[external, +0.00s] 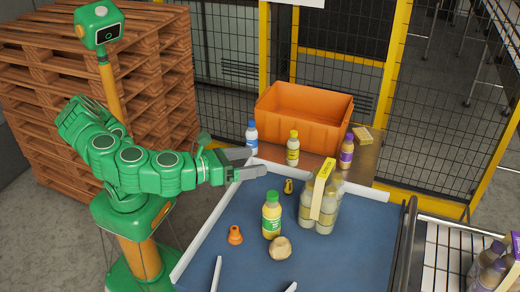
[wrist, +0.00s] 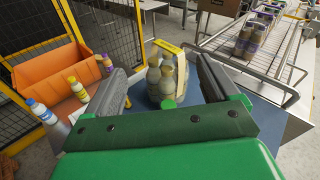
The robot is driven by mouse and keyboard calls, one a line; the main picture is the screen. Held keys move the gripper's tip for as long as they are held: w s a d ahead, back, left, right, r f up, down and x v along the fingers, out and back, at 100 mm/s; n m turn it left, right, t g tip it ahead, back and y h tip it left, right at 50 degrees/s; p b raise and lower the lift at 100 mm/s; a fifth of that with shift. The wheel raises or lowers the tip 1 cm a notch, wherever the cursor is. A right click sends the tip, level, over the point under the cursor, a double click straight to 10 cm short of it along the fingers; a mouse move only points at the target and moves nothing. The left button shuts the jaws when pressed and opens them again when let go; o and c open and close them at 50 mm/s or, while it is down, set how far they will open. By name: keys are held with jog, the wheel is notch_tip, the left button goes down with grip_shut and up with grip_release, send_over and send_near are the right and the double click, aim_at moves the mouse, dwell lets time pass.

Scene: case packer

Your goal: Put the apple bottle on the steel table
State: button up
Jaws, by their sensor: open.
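The bottle with a green cap and green label (external: 271,215), which looks like the apple bottle, stands upright on the blue work surface (external: 225,262).
A bottle pack (external: 328,212), orange cone-like piece (external: 235,236) and tan lump (external: 280,248) surround the green-capped bottle. A conveyor (external: 450,255) is at right.

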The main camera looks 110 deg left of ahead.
notch_tip(320, 180, up, 2)
jog(key=d+m+y, duration=0.1)
jog(key=d+m, duration=0.1)
send_near(263, 214)
jog(key=shift+t, duration=0.4)
jog(key=x, duration=0.5)
jog(key=shift+f+x, duration=0.2)
jog(key=shift+x, duration=1.75)
jog(key=shift+f+x, duration=0.2)
jog(key=shift+x, duration=1.75)
jog(key=shift+s+a, duration=0.15)
jog(key=c, duration=1.4)
jog(key=shift+r, duration=0.15)
